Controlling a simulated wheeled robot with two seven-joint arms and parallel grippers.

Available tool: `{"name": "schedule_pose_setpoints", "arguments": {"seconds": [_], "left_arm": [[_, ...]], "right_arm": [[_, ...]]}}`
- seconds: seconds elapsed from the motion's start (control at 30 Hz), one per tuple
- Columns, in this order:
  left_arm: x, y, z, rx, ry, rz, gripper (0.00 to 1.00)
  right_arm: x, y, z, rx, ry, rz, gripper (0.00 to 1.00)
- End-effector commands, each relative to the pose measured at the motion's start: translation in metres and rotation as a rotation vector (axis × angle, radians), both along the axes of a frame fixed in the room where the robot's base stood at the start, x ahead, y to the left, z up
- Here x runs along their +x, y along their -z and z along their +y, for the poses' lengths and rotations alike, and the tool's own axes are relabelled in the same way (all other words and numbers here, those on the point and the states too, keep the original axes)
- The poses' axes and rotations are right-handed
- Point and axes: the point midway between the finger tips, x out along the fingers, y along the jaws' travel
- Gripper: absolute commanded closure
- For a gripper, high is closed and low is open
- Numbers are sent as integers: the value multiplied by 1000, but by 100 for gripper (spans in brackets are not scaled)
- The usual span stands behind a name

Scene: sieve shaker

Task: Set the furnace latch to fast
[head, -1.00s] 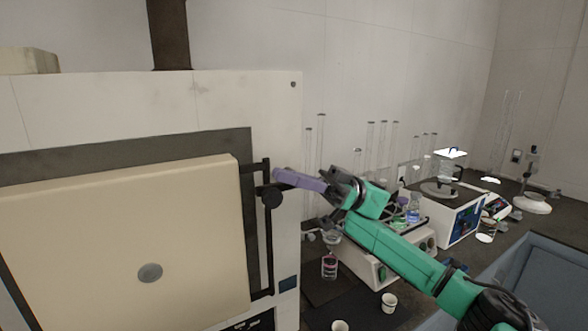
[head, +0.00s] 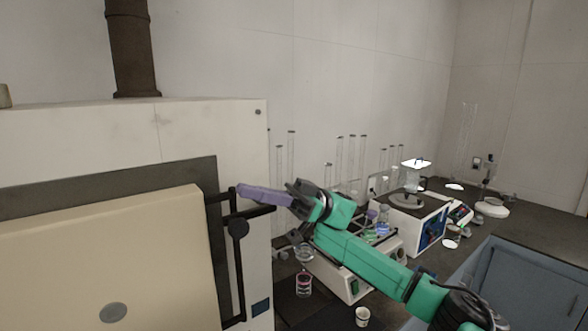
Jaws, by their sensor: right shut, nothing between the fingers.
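The furnace (head: 200,127) is the large pale box at left, with a cream door (head: 110,250) on its front. My right gripper (head: 241,191), with purple fingers, is shut and empty. Its tips point left at the top of the latch upright, just above the bar. I cannot tell whether they touch. The fingers hide a little of the latch. My left gripper is out of view.
A dark bench runs to the right of the furnace. It bears a red-labelled bottle (head: 303,284), a white cup (head: 362,316), glass cylinders (head: 291,155) and a white-and-blue instrument (head: 428,227). A blue-grey cabinet (head: 520,285) stands at lower right.

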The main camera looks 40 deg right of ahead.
Motion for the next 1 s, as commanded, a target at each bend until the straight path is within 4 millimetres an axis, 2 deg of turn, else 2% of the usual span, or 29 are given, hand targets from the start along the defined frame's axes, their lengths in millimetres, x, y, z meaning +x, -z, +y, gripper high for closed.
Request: {"name": "schedule_pose_setpoints", "arguments": {"seconds": [0.03,0.07,0.1,0.3,0.43,0.6,1.0], "left_arm": [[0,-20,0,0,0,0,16],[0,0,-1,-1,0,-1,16],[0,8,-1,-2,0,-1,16],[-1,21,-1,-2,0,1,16],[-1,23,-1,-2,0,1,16],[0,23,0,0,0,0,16],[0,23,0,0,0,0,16]], "right_arm": [[0,-21,0,0,2,-1,100],[0,-7,-10,-1,4,-2,100],[0,-5,-21,-1,6,-4,100],[-3,-12,-69,1,5,-4,100],[-5,-16,-90,1,3,-4,100],[-6,-17,-98,0,0,0,100],[-6,-17,-98,-1,0,0,100]]}}
